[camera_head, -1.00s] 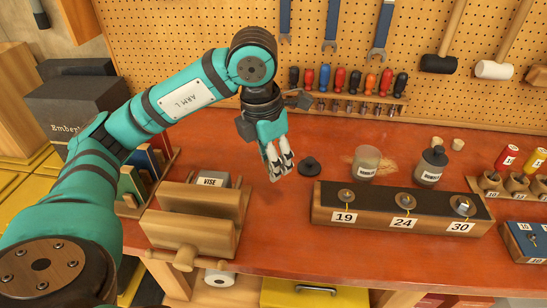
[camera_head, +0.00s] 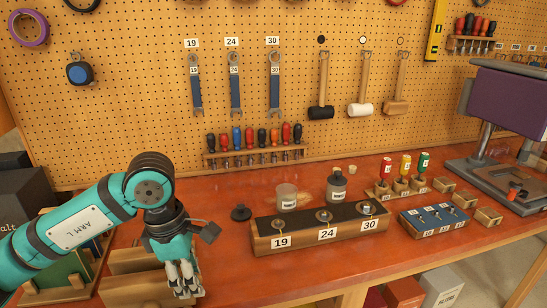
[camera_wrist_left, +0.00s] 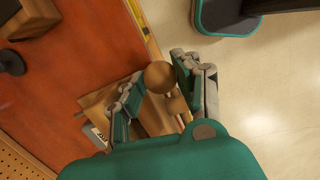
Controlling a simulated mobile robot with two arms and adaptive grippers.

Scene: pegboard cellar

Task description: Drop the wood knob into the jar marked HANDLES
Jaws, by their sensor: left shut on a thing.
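The wood knob (camera_wrist_left: 160,76) is a round brown ball between the fingertips of my left gripper (camera_wrist_left: 162,78) in the left wrist view, which is shut on it. In the head view my left gripper (camera_head: 183,283) points down at the lower left, by the wooden vise, and the knob cannot be made out there. A clear open jar (camera_head: 287,196) with a white label stands behind the numbered block. A second labelled jar (camera_head: 337,190) with a dark top stands to its right. Both labels are too small to read. My right gripper is not in view.
A dark round lid (camera_head: 241,212) lies left of the open jar. The long block (camera_head: 300,239) marked 19, 24, 30 stands in front of the jars. The wooden vise (camera_head: 125,290) is beside my gripper. A screwdriver rack (camera_head: 255,158) is behind.

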